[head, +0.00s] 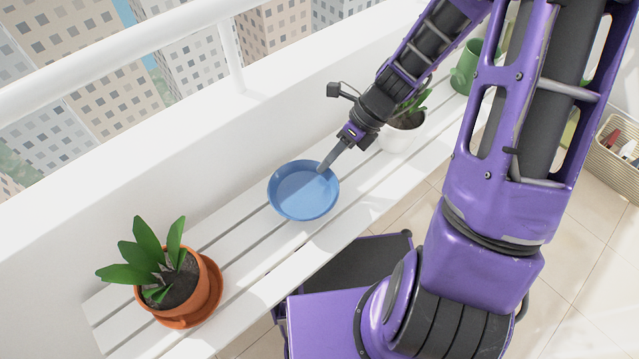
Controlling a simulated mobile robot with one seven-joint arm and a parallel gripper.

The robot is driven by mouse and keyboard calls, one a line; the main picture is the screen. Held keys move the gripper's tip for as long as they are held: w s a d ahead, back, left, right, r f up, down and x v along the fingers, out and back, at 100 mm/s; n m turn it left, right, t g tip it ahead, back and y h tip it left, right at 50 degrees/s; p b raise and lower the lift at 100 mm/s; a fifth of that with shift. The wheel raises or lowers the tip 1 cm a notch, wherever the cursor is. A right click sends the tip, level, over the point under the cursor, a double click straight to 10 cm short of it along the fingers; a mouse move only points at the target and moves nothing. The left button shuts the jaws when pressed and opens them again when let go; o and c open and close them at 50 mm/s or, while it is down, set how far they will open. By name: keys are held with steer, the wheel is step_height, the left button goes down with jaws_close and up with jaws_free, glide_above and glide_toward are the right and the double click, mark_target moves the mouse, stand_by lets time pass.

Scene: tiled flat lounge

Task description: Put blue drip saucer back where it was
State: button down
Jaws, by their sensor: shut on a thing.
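The blue drip saucer (300,196) is a round shallow dish at the middle of the white slatted bench (245,228) in the head view. My gripper (325,168) reaches down to the saucer's upper right rim and is shut on that rim. The saucer looks level and empty. I cannot tell whether it touches the slats or is slightly above them.
A plant in a terracotta pot (203,287) on an orange saucer stands at the bench's left end. A white pot (401,135) with a plant stands behind my gripper. A green can (465,68) is further right. A wicker basket (610,165) sits at far right. Slats beside the blue saucer are bare.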

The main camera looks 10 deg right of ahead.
steer(key=shift+f+b, duration=0.6)
steer(key=shift+f, duration=2)
steer(key=shift+f, duration=0.1)
steer(key=c, duration=1)
jaws_free()
steer(key=p+v, duration=0.3)
steer(key=v, duration=0.9)
steer(key=shift+d, duration=0.1)
